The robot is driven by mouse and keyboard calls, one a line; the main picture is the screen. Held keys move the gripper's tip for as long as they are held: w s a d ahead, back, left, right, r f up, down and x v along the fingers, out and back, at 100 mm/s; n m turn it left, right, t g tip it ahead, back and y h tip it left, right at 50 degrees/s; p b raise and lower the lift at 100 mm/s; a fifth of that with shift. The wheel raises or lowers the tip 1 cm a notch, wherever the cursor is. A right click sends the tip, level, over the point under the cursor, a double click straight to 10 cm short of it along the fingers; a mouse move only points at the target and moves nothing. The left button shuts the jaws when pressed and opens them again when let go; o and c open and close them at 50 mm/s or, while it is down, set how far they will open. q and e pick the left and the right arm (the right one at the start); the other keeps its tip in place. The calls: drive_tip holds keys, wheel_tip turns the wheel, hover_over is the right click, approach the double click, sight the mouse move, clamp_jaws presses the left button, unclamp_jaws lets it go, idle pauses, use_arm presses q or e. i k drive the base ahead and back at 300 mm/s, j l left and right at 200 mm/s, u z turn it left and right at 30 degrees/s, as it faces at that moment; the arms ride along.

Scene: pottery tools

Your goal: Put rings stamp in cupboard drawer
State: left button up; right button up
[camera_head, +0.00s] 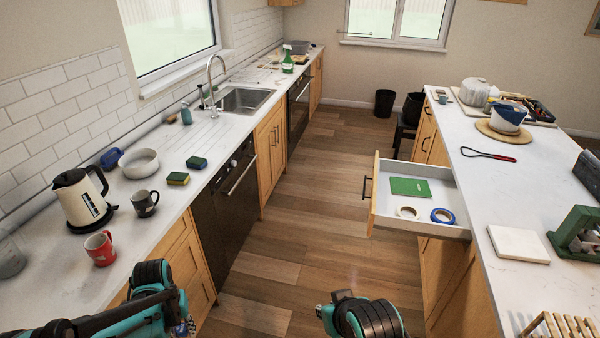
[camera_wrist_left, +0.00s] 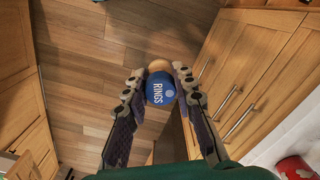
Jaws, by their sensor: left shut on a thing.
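The rings stamp (camera_wrist_left: 160,88) has a blue face with white lettering "RINGS" and a tan wooden part. In the left wrist view it sits between the fingertips of my left gripper (camera_wrist_left: 159,86), which is shut on it above the wooden floor. The cupboard drawer (camera_head: 447,228) is pulled open from the island at the right in the head view. It holds a green booklet (camera_head: 410,187), a cream tape roll (camera_head: 407,212) and a blue tape roll (camera_head: 443,216). My right arm shows at the bottom, but its gripper is not visible.
The left counter (camera_head: 170,205) carries a kettle (camera_head: 80,198), mugs and sponges. The island top (camera_head: 490,190) holds a white tile (camera_head: 518,244), a red-handled tool (camera_head: 488,154) and bowls. The floor (camera_head: 290,225) between is clear. Free drawer bottom shows around the booklet and rolls.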

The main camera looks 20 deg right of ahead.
sight(422, 201)
drive_tip(key=i+l+z, duration=0.35)
drive_tip(key=i+z, duration=0.3)
drive_tip(key=i, duration=0.2)
drive_tip(key=i+z, duration=0.35)
drive_tip(key=i+l, duration=0.15)
drive_tip(key=i, duration=1.05)
drive_tip(key=i+z, duration=0.15)
drive_tip(key=z, duration=0.15)
drive_tip(key=i+j+z, duration=0.1)
drive_tip(key=z, duration=0.65)
drive_tip(key=i+j+z, duration=0.1)
drive_tip(key=z, duration=0.35)
drive_tip(key=j+z, duration=0.15)
drive_tip(key=z, duration=0.3)
drive_tip(key=j+z, duration=0.1)
drive_tip(key=z, duration=0.3)
